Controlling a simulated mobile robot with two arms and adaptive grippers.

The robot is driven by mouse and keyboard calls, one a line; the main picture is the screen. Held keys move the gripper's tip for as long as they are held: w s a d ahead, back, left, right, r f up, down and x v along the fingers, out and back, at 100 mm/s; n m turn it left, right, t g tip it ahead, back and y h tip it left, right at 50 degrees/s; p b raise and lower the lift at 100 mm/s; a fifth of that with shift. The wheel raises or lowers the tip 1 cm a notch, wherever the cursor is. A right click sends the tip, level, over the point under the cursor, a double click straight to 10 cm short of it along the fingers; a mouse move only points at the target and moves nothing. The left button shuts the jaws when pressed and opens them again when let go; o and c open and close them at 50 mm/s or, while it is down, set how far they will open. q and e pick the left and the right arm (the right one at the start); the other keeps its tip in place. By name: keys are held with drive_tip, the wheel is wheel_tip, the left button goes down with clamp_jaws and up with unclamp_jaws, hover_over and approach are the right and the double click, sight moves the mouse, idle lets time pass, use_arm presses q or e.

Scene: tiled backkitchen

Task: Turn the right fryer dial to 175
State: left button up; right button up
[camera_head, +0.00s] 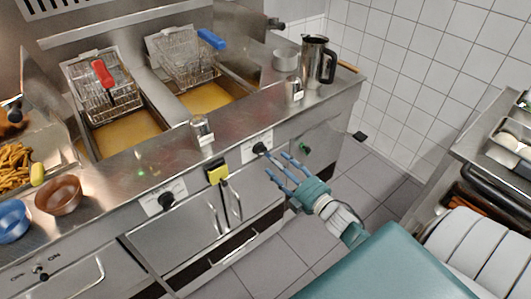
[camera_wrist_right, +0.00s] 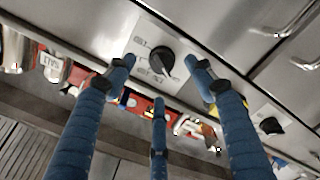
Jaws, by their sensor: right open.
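The right fryer dial (camera_head: 259,148) is a black knob on a white label plate on the steel counter front. In the wrist view the dial (camera_wrist_right: 161,60) shows near the top middle, with printed marks around it too blurred to read. My right gripper (camera_head: 275,163) has blue fingers spread open and pointing at the dial from the front. In the wrist view the gripper's (camera_wrist_right: 158,78) two outer fingertips lie to either side of the dial and the third below it. The fingers look close to the knob, but I cannot tell whether they touch it. My left gripper is not in view.
A left dial (camera_head: 166,200) sits further along the front, with a yellow item (camera_head: 217,174) between. Above are two fryer baskets, red-handled (camera_head: 103,75) and blue-handled (camera_head: 211,40). A salt shaker (camera_head: 201,129) and a steel jug (camera_head: 318,60) stand on the counter. Tiled floor lies clear beside it.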

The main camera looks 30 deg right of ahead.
sight(265, 152)
drive_tip(key=shift+w+a, duration=0.2)
drive_tip(key=shift+w, duration=1.4)
drive_tip(key=shift+w+a, duration=0.2)
drive_tip(key=shift+w, duration=1.35)
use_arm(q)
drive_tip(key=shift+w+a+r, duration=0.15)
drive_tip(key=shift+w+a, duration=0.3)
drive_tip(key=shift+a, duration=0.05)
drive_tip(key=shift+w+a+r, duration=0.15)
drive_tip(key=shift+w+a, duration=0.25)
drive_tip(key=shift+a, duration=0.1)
use_arm(e)
drive_tip(key=shift+c, duration=0.5)
drive_tip(key=c, duration=0.8)
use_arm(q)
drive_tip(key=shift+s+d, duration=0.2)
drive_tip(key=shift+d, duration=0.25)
use_arm(e)
drive_tip(key=shift+c, duration=1.2)
